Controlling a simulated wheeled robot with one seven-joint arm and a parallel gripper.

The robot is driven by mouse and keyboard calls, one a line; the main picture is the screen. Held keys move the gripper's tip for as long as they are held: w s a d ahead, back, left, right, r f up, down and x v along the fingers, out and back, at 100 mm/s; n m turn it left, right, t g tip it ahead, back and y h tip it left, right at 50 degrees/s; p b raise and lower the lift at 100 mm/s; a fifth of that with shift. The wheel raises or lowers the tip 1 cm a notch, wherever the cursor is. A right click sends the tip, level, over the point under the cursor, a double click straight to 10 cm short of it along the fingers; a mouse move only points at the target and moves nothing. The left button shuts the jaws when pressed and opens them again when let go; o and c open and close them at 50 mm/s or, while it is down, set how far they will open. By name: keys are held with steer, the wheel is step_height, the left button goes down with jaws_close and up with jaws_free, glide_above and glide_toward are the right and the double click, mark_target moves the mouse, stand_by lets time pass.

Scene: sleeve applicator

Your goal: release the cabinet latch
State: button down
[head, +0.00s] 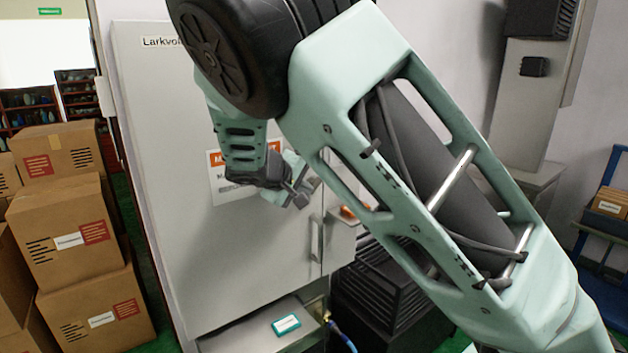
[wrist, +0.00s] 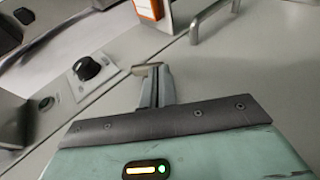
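The grey cabinet door (head: 180,110) stands closed in the head view, with a bar handle (head: 316,240) near its right edge. The handle (wrist: 212,20) also shows at the top of the wrist view. A black knob (wrist: 86,68), which may be the latch, sits on a light plate across the seam from the door. The knob is hidden behind my arm in the head view. My gripper (head: 300,187) is in front of the door, above the handle.
An orange part (wrist: 149,9) juts out near the handle, close to the fingers. A shelf (head: 255,325) with a teal-edged item (head: 287,324) sticks out below the door. Cardboard boxes (head: 65,235) are stacked at left. A dark slatted unit (head: 385,300) stands at lower right.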

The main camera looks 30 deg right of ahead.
step_height(320, 180, down, 2)
steer(key=n+t+h+b, duration=0.1)
steer(key=h+b, duration=0.5)
steer(key=b, duration=0.1)
steer(key=shift+d+f+b, duration=0.1)
steer(key=shift+f+b, duration=0.05)
steer(key=shift+b, duration=0.2)
steer(key=shift+f+b, duration=0.15)
steer(key=shift+b, duration=0.15)
stand_by(1.0)
